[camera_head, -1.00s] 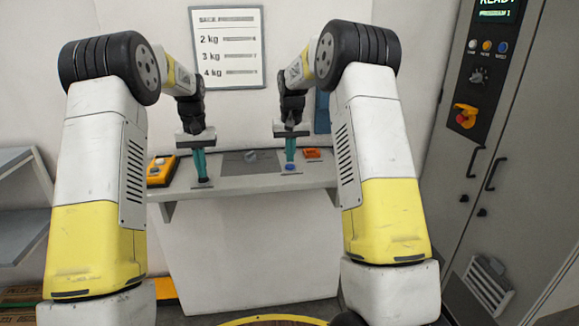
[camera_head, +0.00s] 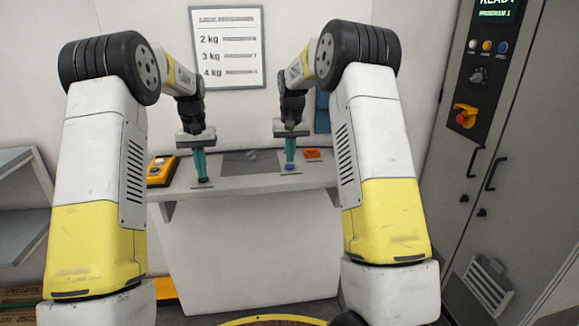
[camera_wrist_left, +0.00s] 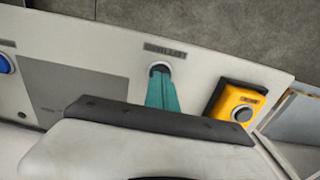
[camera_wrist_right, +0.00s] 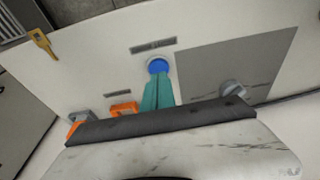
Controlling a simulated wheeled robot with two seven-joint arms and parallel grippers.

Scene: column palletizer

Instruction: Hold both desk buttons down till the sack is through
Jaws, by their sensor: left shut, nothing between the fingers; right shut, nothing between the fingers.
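My left gripper (camera_head: 203,178) is shut and empty, its teal fingers pointing down at the dark desk button (camera_wrist_left: 160,69) on the left of the desk. In the left wrist view the fingertips overlap that button. My right gripper (camera_head: 290,165) is shut and empty, its fingertips at the blue desk button (camera_wrist_right: 157,66). In the right wrist view the tips lie at the button's near edge. I cannot tell how far either button is pressed. The sack is not in view.
The desk (camera_head: 250,184) has a grey panel (camera_wrist_right: 215,75) between the buttons. A wall sign (camera_head: 228,45) hangs behind. A control cabinet (camera_head: 500,150) stands right.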

